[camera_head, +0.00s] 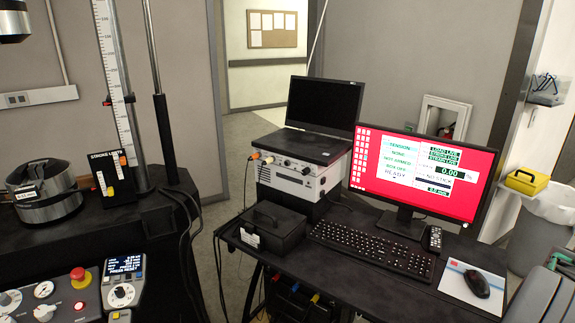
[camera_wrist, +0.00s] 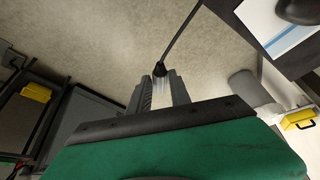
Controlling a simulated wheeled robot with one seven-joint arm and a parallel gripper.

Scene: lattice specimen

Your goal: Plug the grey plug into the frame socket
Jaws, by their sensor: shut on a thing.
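In the wrist view my gripper (camera_wrist: 161,88) is shut on the grey plug (camera_wrist: 162,91), which shows as a pale strip between the two dark fingers. A dark collar and cable (camera_wrist: 178,38) run from the plug toward the top right. The plug's front end is hidden by the gripper body. I cannot make out the frame socket, and the plug is not visible there.
A dark desk (camera_head: 340,275) holds a monitor (camera_head: 415,172), keyboard (camera_head: 370,247), mouse (camera_head: 477,283) and black case (camera_head: 273,228). A white instrument (camera_head: 300,178) carries a laptop (camera_head: 322,106). Cables hang between frame and desk. A bin (camera_head: 541,235) stands at right.

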